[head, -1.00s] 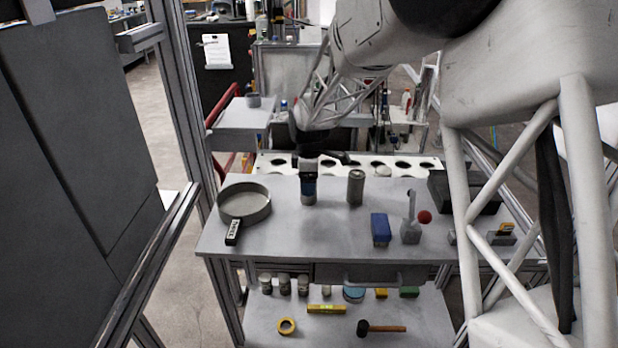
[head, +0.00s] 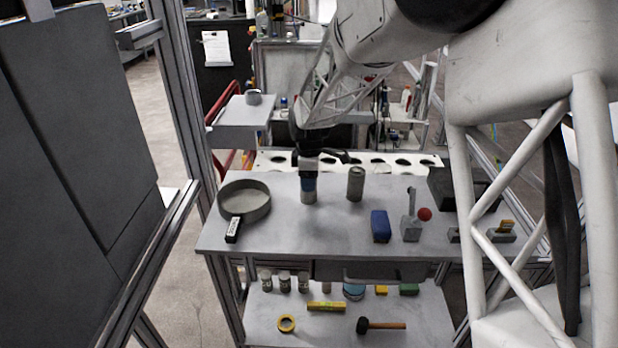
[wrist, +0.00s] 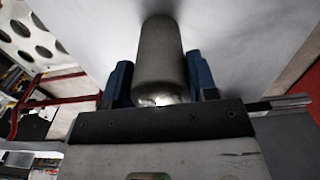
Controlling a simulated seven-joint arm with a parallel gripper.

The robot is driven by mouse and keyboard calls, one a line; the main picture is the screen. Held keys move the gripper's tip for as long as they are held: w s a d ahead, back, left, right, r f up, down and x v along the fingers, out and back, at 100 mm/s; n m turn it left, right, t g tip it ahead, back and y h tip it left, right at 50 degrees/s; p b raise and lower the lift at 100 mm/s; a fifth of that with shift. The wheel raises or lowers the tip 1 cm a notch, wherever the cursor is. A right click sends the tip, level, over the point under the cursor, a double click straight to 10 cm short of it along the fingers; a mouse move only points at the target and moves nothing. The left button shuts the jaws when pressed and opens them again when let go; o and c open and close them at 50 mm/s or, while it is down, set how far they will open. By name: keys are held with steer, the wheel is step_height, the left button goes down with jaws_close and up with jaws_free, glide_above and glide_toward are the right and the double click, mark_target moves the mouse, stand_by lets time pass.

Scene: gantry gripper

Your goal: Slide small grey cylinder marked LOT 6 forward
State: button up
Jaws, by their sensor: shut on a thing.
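My gripper (head: 309,184), with blue fingers, points down over the back left part of the grey table. It is shut on a grey cylinder (head: 309,198), whose lower end shows below the fingers at the tabletop. In the wrist view the grey cylinder (wrist: 160,62) lies between the two blue fingers (wrist: 160,82). A second grey cylinder (head: 355,185) stands upright on the table a little to the right. I cannot read a LOT 6 marking on either cylinder.
A round grey pan (head: 262,209) stands left of my gripper. A blue block (head: 380,226), a grey piece with an upright handle (head: 410,228) and a red ball (head: 425,214) are to the right. A white panel with holes (head: 283,160) runs behind. The table's front middle is clear.

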steer(key=shift+s, duration=4.85)
steer(key=o, duration=1.3)
steer(key=shift+r, duration=0.1)
step_height(320, 180, up, 8)
steer(key=shift+f, duration=0.2)
